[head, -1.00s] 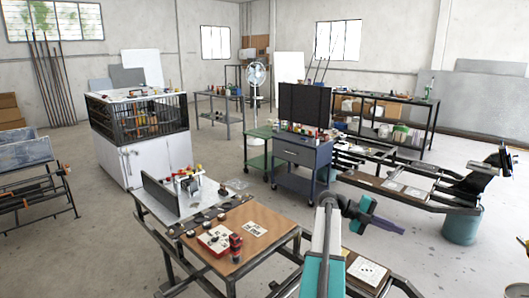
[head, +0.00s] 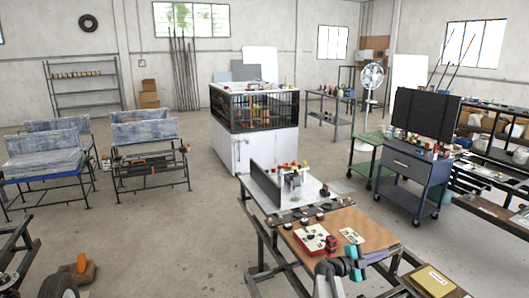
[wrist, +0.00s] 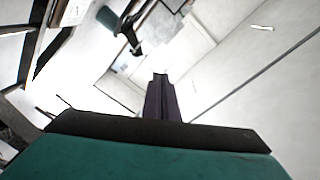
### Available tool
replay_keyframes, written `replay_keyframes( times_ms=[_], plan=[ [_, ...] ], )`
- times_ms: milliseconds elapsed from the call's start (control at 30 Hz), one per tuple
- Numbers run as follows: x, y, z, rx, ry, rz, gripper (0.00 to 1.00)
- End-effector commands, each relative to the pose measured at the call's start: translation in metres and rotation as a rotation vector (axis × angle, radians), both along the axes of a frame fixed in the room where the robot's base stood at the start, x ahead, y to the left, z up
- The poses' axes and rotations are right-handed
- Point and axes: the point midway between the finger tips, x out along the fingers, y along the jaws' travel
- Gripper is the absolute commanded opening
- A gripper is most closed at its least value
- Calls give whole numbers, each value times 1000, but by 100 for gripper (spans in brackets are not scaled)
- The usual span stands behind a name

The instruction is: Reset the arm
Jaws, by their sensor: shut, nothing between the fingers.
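My arm (head: 328,277), white with teal and dark joints, shows at the bottom of the head view, in front of the workbench (head: 370,228). In the head view its end points right, low over the bench's near edge, and the fingers are hard to make out. In the wrist view my gripper (wrist: 160,78) shows as dark fingers closed together beyond a teal and black housing. Nothing is held between them. The wrist view is tilted, with pale floor and wall behind the fingers.
The bench bears a red-and-white box (head: 313,239) and a red tool (head: 331,244). A blue cart (head: 408,180) stands behind right, a white caged cabinet (head: 255,140) behind left. A tyre (head: 58,288) is at lower left. Open floor lies left of the bench.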

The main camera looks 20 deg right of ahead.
Motion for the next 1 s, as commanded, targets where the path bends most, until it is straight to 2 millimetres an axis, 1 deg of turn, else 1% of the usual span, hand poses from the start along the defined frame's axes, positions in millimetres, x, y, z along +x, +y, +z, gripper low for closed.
replay_keyframes(
  times_ms=[33, 100, 167, 200, 267, 300, 367, 500, 567, 600, 667, 700, 733, 767, 800, 867, 900, 967, 1000],
  plan=[
    [18, 18, -11, 0, 27, 69, 0],
    [43, 40, -24, 1, 58, 160, 0],
    [62, 59, -36, 2, 87, 237, 0],
    [75, 73, -43, 2, 106, 289, 0],
    [92, 93, -56, 5, 135, 365, 0],
    [104, 108, -64, 7, 154, 416, 0],
    [119, 130, -77, 11, 185, 493, 0],
    [150, 185, -107, 23, 259, 668, 0],
    [161, 210, -121, 30, 293, 742, 0],
    [167, 226, -130, 35, 315, 792, 0],
    [175, 251, -144, 44, 350, 866, 0],
    [180, 268, -154, 51, 373, 915, 0],
    [182, 281, -161, 56, 391, 951, 0],
    [185, 293, -169, 62, 409, 986, 0],
    [187, 311, -179, 69, 435, 1035, 0],
    [189, 336, -194, 81, 474, 1106, 0],
    [189, 354, -205, 90, 502, 1154, 0],
    [188, 379, -221, 105, 544, 1225, 0],
    [186, 396, -231, 115, 572, 1271, 0]
  ],
)
